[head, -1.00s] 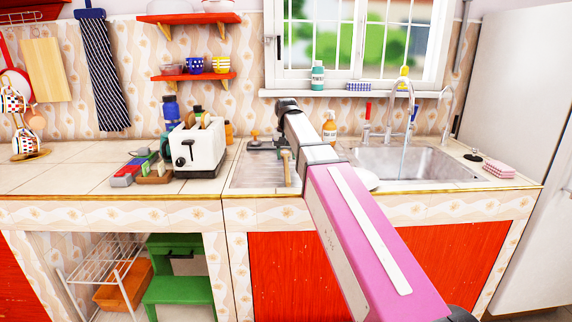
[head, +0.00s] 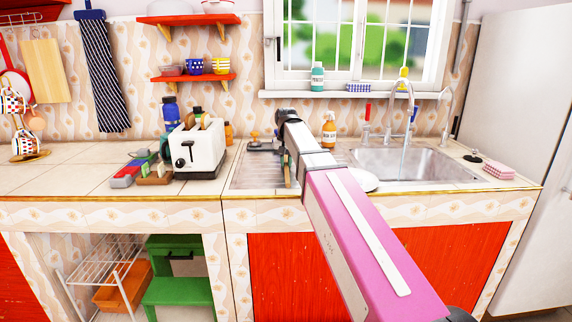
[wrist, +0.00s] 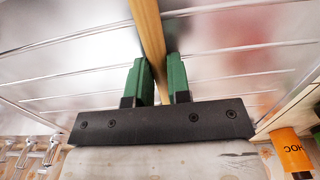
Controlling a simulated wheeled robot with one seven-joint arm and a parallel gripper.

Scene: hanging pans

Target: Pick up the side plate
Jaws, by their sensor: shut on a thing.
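My gripper (wrist: 160,85) has two green fingers in the wrist view and is shut on a thin tan piece (wrist: 148,35). The piece shows only as a narrow strip running up from between the fingers. It looks like the side plate seen edge-on, but its face is hidden. In the head view the piece (head: 287,173) shows as a narrow tan edge over the metal drainboard (head: 255,175), partly hidden by my arm. I cannot tell whether it touches the drainboard.
A white round dish (head: 364,181) lies by the sink (head: 425,166), partly behind my arm. The toaster (head: 198,148) stands left of the drainboard. An orange bottle (head: 329,133) stands behind, and the tap (head: 403,115) rises over the sink.

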